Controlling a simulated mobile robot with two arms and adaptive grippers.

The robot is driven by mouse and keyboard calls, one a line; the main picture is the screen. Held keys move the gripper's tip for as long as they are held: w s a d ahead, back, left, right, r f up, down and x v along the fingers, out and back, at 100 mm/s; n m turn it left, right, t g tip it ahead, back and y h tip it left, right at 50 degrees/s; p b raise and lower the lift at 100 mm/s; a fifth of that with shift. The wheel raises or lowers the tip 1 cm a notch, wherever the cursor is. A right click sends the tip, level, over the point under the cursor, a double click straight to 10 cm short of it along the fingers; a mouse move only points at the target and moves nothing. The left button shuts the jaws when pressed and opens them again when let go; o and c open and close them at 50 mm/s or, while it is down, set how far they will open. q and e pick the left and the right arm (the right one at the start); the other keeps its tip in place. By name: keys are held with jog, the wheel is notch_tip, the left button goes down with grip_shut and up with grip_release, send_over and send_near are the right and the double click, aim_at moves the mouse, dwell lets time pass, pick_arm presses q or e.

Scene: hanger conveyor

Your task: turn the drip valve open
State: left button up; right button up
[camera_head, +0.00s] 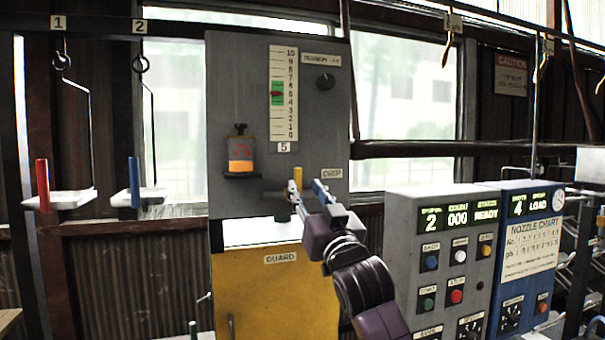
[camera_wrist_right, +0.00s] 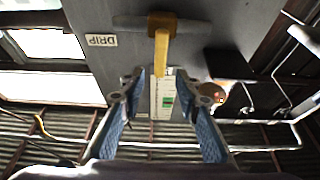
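The drip valve's yellow lever (camera_head: 297,178) shows beside the white DRIP label (camera_head: 332,173) on the grey panel (camera_head: 230,90). My right gripper (camera_head: 318,188) is just to the right of the lever in the head view and partly covers the valve area. In the right wrist view, the yellow lever (camera_wrist_right: 161,45) sticks out from a grey cross-piece, its free end in line with the gap between the blue fingers of my right gripper (camera_wrist_right: 158,78). The fingers are apart, with no visible contact on the lever. My left gripper is not in view.
A yellow guard door (camera_head: 265,295) lies below the panel. A small orange-filled container (camera_head: 241,150) stands left of the valve. Two control boxes (camera_head: 395,215) stand to the right. Hooks with trays (camera_head: 72,200) hang at left.

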aim_at(299, 178)
jog(key=p+x, duration=0.2)
jog(key=x, duration=0.3)
jog(key=shift+p+x, duration=0.4)
jog(key=shift+x, duration=0.4)
grip_shut()
